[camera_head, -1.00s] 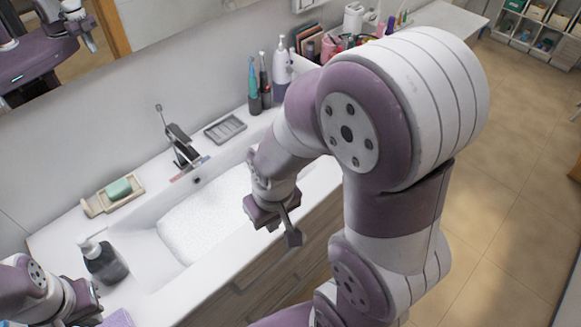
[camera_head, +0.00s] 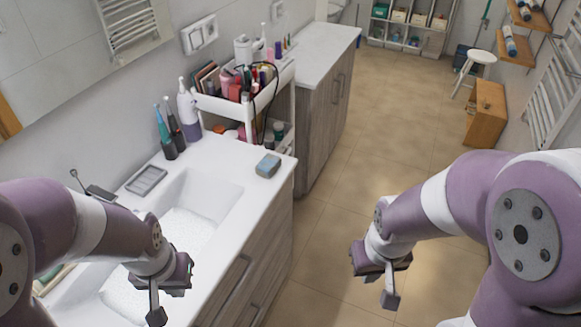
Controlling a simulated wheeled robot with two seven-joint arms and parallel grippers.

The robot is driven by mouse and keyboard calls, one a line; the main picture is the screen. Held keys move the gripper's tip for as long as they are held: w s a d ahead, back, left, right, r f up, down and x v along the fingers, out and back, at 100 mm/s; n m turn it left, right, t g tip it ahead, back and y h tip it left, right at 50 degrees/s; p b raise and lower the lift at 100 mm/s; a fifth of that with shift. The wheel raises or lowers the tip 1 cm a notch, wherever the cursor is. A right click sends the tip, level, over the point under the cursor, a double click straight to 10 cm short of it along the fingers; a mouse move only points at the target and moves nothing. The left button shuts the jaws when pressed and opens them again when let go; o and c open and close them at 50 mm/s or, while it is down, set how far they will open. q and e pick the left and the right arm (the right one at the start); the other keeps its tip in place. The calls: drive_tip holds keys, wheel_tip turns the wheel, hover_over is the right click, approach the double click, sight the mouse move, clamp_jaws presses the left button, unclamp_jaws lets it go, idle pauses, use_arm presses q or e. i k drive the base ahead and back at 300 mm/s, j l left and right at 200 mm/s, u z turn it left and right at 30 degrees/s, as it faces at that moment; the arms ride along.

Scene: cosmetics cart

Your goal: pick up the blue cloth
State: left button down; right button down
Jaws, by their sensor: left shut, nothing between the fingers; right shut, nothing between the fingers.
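My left gripper (camera_head: 162,294) hangs over the sink's near right side, shut and empty, apart from the blue piece. My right gripper (camera_head: 380,279) is shut and empty over open floor, to the right of the counter and well away from the blue piece. My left arm hides part of the counter's left side.
The sink (camera_head: 205,200) holds white foam. A soap dish (camera_head: 146,180), toothbrushes (camera_head: 168,130) and a white bottle (camera_head: 188,110) stand behind it. A white cart (camera_head: 220,107) full of cosmetics stands past the counter. The tiled floor on the right is open, with a stool (camera_head: 481,58) beyond.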

sight(267, 167)
drive_tip(key=i+l+u, duration=0.15)
drive_tip(key=i+l, duration=0.6)
drive_tip(key=i+l+u, duration=0.2)
drive_tip(key=i+l, duration=0.6)
